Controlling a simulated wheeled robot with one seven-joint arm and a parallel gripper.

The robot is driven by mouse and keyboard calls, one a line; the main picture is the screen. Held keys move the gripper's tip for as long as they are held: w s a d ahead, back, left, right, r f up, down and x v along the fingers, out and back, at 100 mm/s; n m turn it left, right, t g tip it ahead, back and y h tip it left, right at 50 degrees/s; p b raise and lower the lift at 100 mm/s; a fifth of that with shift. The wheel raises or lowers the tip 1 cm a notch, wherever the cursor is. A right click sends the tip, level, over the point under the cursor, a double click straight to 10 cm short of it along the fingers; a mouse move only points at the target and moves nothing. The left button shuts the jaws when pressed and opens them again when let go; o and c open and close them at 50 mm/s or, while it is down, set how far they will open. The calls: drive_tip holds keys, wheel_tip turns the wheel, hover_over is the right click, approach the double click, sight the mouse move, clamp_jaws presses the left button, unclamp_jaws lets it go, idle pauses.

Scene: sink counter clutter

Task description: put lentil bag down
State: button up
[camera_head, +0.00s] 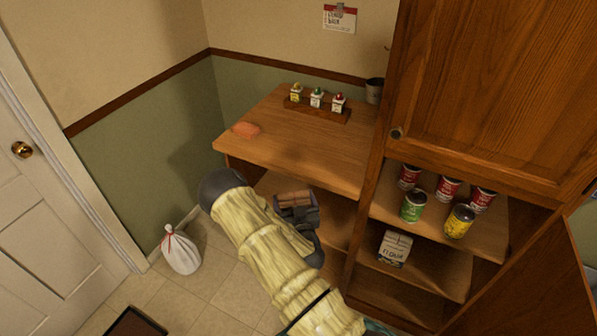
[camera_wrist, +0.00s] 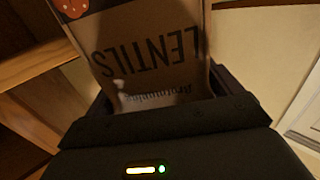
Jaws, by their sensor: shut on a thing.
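The lentil bag (camera_wrist: 150,50) is a brown packet with dark "LENTILS" lettering, upside down in the wrist view, and an orange-red spot near its top left. My gripper (camera_wrist: 165,100) is shut on it. In the head view my gripper (camera_head: 300,212) is in front of the lower shelf opening, below the counter top, and a brown part of the bag (camera_head: 294,198) shows at it. My arm covers much of the area below. Whether the bag touches a shelf cannot be told.
Several cans (camera_head: 412,207) and a flour bag (camera_head: 395,248) stand on the right shelves. A white sack (camera_head: 181,252) is on the floor. The counter's middle is clear.

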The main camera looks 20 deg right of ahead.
drive_tip(key=s+a+f+n+y+b, duration=0.2)
drive_tip(key=s+f+y+b, duration=0.1)
drive_tip(key=f+b, duration=0.7)
wheel_tip(320, 180, down, 4)
drive_tip(key=shift+a+f, duration=0.2)
drive_tip(key=shift+s, duration=0.1)
drive_tip(key=shift+s, duration=0.1)
